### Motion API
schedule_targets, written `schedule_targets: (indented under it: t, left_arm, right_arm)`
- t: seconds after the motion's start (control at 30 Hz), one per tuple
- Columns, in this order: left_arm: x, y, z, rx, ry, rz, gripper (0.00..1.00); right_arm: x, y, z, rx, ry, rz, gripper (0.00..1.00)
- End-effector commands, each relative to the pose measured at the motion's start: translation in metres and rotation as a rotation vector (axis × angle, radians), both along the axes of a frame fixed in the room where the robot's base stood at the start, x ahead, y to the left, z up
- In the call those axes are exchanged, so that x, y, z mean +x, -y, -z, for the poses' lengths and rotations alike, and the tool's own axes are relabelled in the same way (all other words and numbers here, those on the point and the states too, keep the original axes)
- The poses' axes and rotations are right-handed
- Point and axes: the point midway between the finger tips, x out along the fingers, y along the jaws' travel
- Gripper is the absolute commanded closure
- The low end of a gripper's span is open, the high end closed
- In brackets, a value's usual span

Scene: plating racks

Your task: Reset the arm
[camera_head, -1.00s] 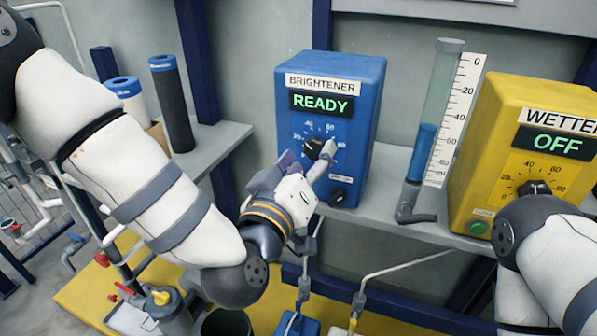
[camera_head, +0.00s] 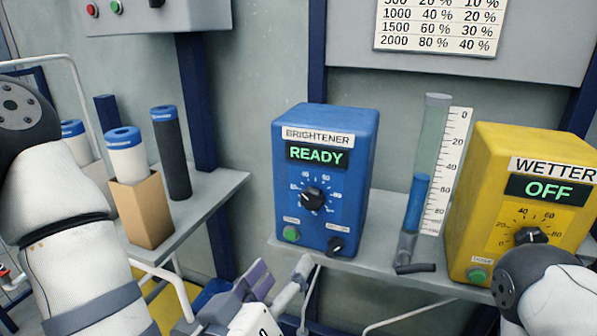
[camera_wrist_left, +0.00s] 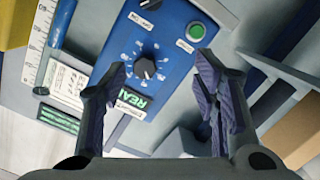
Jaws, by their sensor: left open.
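My left gripper (camera_head: 277,279) is low in the head view, in front of and below the blue brightener box (camera_head: 335,235). It is open and empty, with purple-grey pads. The left wrist view shows its fingers (camera_wrist_left: 161,78) spread apart, with the box's black dial (camera_wrist_left: 145,68) seen between them and not touched. The box's display reads READY, and its dial (camera_head: 312,198) is uncovered in the head view. My right arm (camera_head: 545,290) comes in at the lower right; its gripper is out of the picture.
The yellow wetter box (camera_head: 483,190) reads OFF. A measuring cylinder (camera_head: 428,150) stands between the boxes on the grey shelf (camera_head: 385,267). A chart (camera_head: 440,22) hangs above.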

Motion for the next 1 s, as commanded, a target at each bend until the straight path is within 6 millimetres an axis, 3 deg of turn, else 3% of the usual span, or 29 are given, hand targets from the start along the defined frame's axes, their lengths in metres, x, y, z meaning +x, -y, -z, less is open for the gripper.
schedule_targets:
  t: [0.07, 0.1, 0.2, 0.3, 0.4, 0.5, 0.63, 0.73, 1.0]
  left_arm:
    - [-0.019, -0.009, 0.058, 0.094, -0.174, 0.04, 0.45]
    - [-0.036, -0.017, 0.093, 0.15, -0.287, 0.064, 0.45]
    - [-0.092, -0.045, 0.172, 0.281, -0.576, 0.12, 0.45]
    - [-0.162, -0.084, 0.231, 0.397, -0.864, 0.166, 0.45]
    - [-0.236, -0.124, 0.265, 0.491, -1.131, 0.199, 0.45]
    - [-0.295, -0.157, 0.277, 0.556, -1.338, 0.218, 0.45]
    - [-0.336, -0.18, 0.278, 0.596, -1.485, 0.228, 0.45]
    - [-0.345, -0.184, 0.277, 0.604, -1.517, 0.231, 0.45]
    - [-0.344, -0.183, 0.278, 0.602, -1.515, 0.231, 0.45]
  right_arm:
    - [0.004, 0.0, -0.004, 0.0, 0.014, 0.0, 1.0]
    - [0.006, 0.0, -0.006, 0.0, 0.02, 0.0, 1.0]
    - [0.01, 0.0, -0.01, 0.001, 0.034, 0.0, 1.0]
    - [0.014, 0.0, -0.014, 0.0, 0.048, 0.0, 1.0]
    - [0.017, 0.0, -0.017, 0.0, 0.061, 0.002, 1.0]
    - [0.02, 0.0, -0.02, 0.0, 0.069, 0.002, 1.0]
    - [0.021, 0.0, -0.021, 0.0, 0.074, 0.002, 1.0]
    - [0.021, 0.0, -0.021, 0.0, 0.073, 0.002, 1.0]
    - [0.021, 0.0, -0.02, 0.0, 0.072, 0.002, 1.0]
